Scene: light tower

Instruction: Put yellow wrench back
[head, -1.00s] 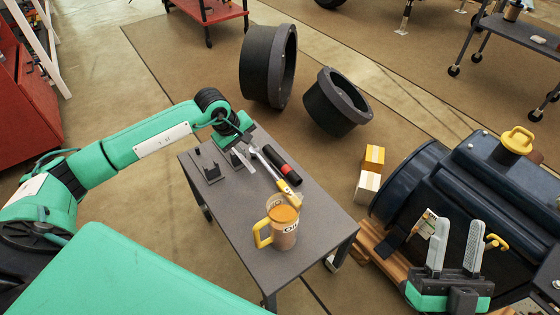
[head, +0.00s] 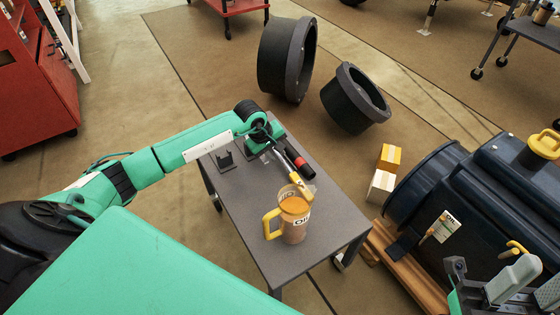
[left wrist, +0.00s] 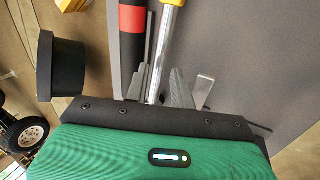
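The yellow wrench (head: 300,185) lies over the dark grey cart, its yellow end near the mug and its silver shaft running back to my left gripper. My left gripper (head: 275,151) is low over the cart's far end. In the left wrist view, its two fingers (left wrist: 160,85) stand close on both sides of the wrench's shaft (left wrist: 160,60) and appear shut on it. The wrench's far end is hidden under the gripper. My right gripper (head: 525,282) is at the lower right with its fingers apart and empty, partly cut off by the frame.
A black and red cylinder (head: 302,167) lies right beside the wrench. A yellow-handled mug (head: 293,222) stands close to its yellow end. A black bracket (head: 225,160) stands on the cart (head: 330,225) left of my gripper. A red cabinet (head: 35,90) is at the far left.

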